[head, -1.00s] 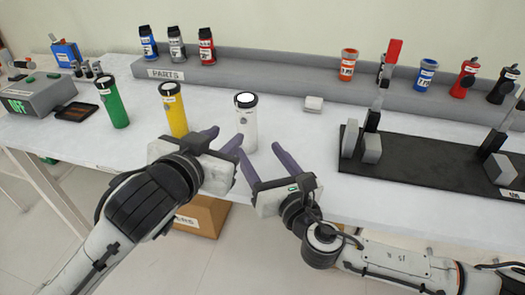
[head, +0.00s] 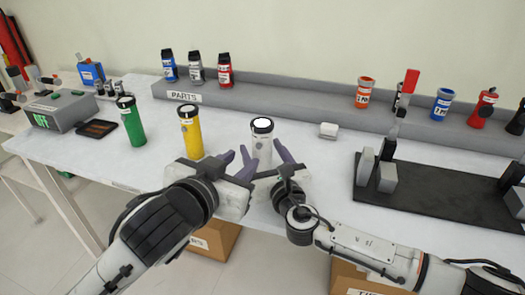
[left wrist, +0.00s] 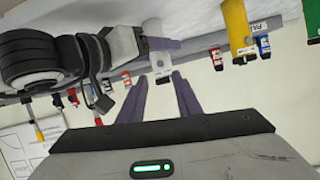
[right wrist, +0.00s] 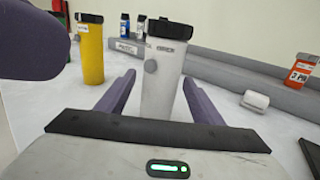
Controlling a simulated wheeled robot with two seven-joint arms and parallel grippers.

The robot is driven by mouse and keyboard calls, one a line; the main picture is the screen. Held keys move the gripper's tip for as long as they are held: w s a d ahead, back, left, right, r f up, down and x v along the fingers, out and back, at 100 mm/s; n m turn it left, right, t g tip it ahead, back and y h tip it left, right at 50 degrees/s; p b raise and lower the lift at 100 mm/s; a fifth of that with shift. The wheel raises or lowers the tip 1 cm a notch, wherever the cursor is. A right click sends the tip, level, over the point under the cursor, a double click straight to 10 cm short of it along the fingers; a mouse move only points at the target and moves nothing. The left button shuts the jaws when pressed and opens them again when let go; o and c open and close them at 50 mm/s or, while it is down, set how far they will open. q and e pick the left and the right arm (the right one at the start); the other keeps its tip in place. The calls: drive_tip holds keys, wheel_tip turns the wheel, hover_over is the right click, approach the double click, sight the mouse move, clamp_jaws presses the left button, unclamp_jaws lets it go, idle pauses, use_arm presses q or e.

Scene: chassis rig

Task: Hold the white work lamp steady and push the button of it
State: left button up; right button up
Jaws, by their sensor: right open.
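The white work lamp (head: 262,143) stands upright on the table, with a black collar and pale round top. In the right wrist view the lamp (right wrist: 165,85) rises between the fingers of my right gripper (right wrist: 160,95), which is open; a round grey button (right wrist: 150,66) shows on its side. My right gripper (head: 265,155) is low in front of the lamp. My left gripper (head: 238,160) is open and empty, just left of it. In the left wrist view the lamp (left wrist: 161,62) appears inverted beyond the left fingers (left wrist: 158,100), partly hidden by a right finger.
Yellow (head: 190,131) and green (head: 131,122) lamps stand to the left. A grey parts ledge (head: 300,92) runs behind, with a small white block (head: 328,130) before it. A black fixture board (head: 440,190) lies to the right. The two grippers are very close together.

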use_arm(q)
drive_tip(key=shift+c, duration=0.2)
use_arm(e)
drive_tip(key=c, duration=1.4)
use_arm(q)
clamp_jaws()
use_arm(e)
drive_tip(key=shift+o, duration=0.2)
idle(2.2)
